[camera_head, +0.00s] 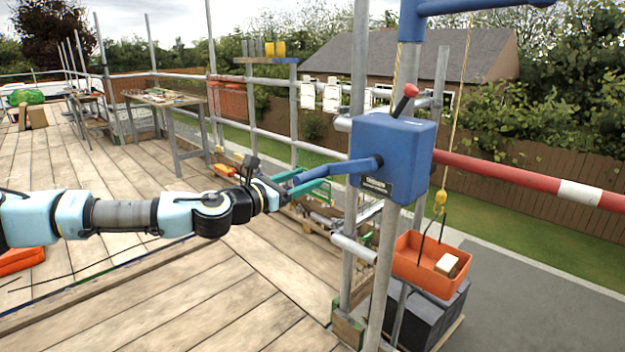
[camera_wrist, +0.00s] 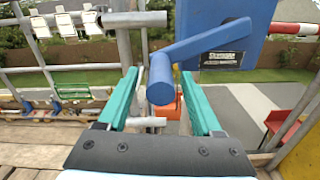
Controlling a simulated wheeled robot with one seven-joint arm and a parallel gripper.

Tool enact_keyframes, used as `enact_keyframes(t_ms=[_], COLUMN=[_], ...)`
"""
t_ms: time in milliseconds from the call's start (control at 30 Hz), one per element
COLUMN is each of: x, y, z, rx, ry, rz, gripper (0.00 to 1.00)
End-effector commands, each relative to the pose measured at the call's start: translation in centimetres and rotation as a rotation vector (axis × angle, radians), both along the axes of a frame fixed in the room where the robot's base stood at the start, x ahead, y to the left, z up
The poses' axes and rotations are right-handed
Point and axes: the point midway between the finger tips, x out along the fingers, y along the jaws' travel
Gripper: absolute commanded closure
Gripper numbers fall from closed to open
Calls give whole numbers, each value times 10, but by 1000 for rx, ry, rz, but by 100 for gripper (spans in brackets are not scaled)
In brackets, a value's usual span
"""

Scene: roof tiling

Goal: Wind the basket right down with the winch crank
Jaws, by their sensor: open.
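The blue winch (camera_head: 392,158) is fixed to a scaffold pole. Its blue crank (camera_head: 340,168) sticks out to the left from the hub. My gripper (camera_head: 326,176) is at the crank's outer end, teal fingers open. In the wrist view my gripper (camera_wrist: 159,74) has one finger on each side of the crank's round grip (camera_wrist: 160,92), with gaps showing. The orange basket (camera_head: 420,272) hangs upright from a yellow rope and hook beyond the scaffold, with a pale block in it. Whether it touches anything below cannot be told.
A red lever (camera_head: 405,98) stands on top of the winch. Dark stacked blocks (camera_head: 433,315) are below the basket. A red-and-white rail (camera_head: 540,180) runs right of the winch. The plank deck (camera_head: 220,300) is clear in front; a workbench (camera_head: 165,98) stands farther back.

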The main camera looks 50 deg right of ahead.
Motion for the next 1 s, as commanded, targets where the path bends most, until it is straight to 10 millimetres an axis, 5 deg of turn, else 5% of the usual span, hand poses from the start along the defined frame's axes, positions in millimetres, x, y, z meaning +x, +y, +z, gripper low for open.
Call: enact_keyframes(t_ms=[200,400,833,1000], x=[3,4,3,-8], y=[44,65,69,70], z=[-2,-1,-2,-24], rx=[0,0,4,58], ry=[0,-1,-15,-247], rz=[1,0,-2,-35], gripper=[33,33,33,33])
